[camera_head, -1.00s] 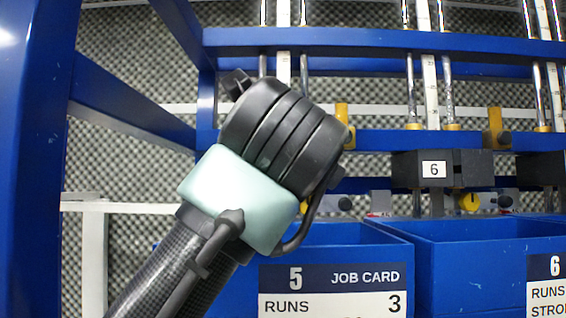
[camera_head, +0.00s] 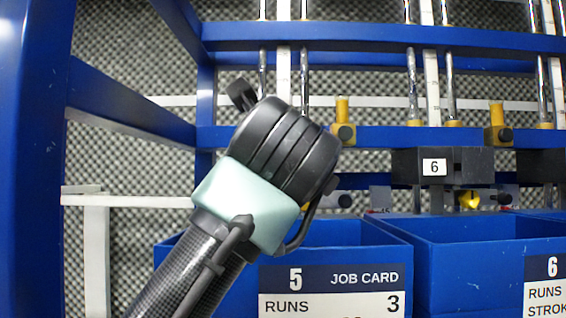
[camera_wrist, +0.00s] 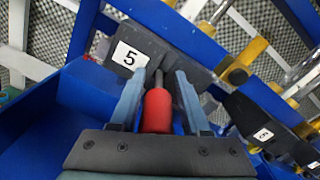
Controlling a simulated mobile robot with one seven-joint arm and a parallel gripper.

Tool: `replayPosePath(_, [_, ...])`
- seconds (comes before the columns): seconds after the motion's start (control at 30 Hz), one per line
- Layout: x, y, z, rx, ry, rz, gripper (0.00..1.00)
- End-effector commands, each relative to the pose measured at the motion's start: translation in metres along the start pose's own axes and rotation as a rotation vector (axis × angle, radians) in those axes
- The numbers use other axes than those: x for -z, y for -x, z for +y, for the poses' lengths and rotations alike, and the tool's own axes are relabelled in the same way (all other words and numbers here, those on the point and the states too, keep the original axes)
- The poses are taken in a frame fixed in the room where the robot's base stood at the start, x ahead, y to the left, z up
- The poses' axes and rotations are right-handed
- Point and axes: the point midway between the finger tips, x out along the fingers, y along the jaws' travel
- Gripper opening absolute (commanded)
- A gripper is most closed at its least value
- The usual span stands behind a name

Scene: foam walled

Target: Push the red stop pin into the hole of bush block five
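Bush block five (camera_wrist: 145,49) is a dark block with a white "5" label, at the top centre-left of the wrist view. The red stop pin (camera_wrist: 157,111) lies between my gripper's fingers in the wrist view, with its grey shank toward the block's face. Whether the shank tip is in the hole cannot be made out. My gripper (camera_wrist: 160,74) has its two fingers on either side of the pin, and narrow gaps show between them and the pin. In the head view my wrist hides block five and the pin.
Blue bins stand below the blocks, one with the "5" job card (camera_head: 330,290), another (camera_head: 470,245) to its right. Block six (camera_head: 440,167) is to the right, also in the wrist view (camera_wrist: 262,130). Blue frame posts and rails (camera_head: 380,38) and yellow fittings (camera_head: 343,120) surround the area.

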Motion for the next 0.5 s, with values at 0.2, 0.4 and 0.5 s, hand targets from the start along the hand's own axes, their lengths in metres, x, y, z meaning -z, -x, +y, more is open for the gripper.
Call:
replayPosePath(0.2, [-0.0001,0.0001,0.0004,-0.001,0.000,0.000,0.69])
replayPosePath(0.4, [0.0005,0.0010,0.0008,-0.001,0.000,0.000,0.69])
replayPosePath(0.5, [0.0013,0.0076,0.0017,-0.002,0.000,-0.002,0.69])
